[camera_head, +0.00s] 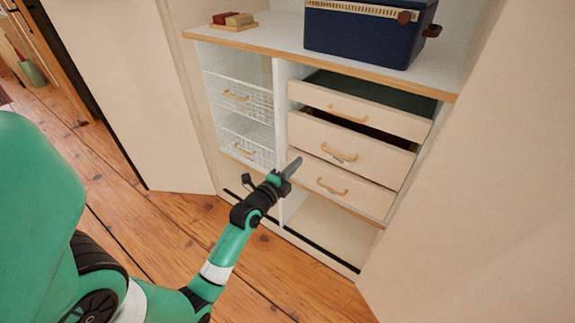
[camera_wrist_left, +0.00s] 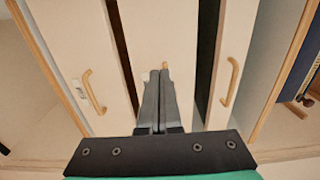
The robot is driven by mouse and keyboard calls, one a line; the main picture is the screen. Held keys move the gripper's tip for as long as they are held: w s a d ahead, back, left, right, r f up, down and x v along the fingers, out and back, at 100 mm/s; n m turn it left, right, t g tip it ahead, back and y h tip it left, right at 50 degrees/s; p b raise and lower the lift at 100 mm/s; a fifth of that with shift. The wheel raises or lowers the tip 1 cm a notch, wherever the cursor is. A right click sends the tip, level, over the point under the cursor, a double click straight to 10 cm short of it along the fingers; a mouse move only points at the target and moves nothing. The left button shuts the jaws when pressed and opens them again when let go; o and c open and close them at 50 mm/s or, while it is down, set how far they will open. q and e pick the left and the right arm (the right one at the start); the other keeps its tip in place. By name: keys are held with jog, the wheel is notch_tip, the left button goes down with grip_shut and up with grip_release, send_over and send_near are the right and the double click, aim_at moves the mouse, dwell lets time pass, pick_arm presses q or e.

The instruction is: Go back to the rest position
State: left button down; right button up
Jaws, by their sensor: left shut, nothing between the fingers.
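My left gripper (camera_head: 292,166) is shut and empty, with its fingers pointing at the drawer fronts of the wardrobe. In the left wrist view its shut fingers (camera_wrist_left: 160,103) lie across the middle drawer front and cover most of that drawer's handle (camera_wrist_left: 166,66). I cannot tell whether the fingertips touch the handle. The top drawer (camera_head: 360,109) and the middle drawer (camera_head: 350,145) stand partly out, with dark gaps above their fronts. The bottom drawer (camera_head: 338,187) sits further in. My right gripper is not in view.
Wire baskets (camera_head: 240,97) fill the wardrobe's left side. A blue box (camera_head: 362,34) and a small wooden tray with blocks (camera_head: 234,27) stand on the shelf above. Open doors flank the wardrobe on the left (camera_head: 130,90) and right (camera_head: 480,200). Wooden floor (camera_head: 270,270) lies clear in front.

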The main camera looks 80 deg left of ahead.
pick_arm(q)
jog(key=v, duration=0.3)
jog(key=shift+s+d, duration=0.15)
jog(key=shift+r, duration=0.1)
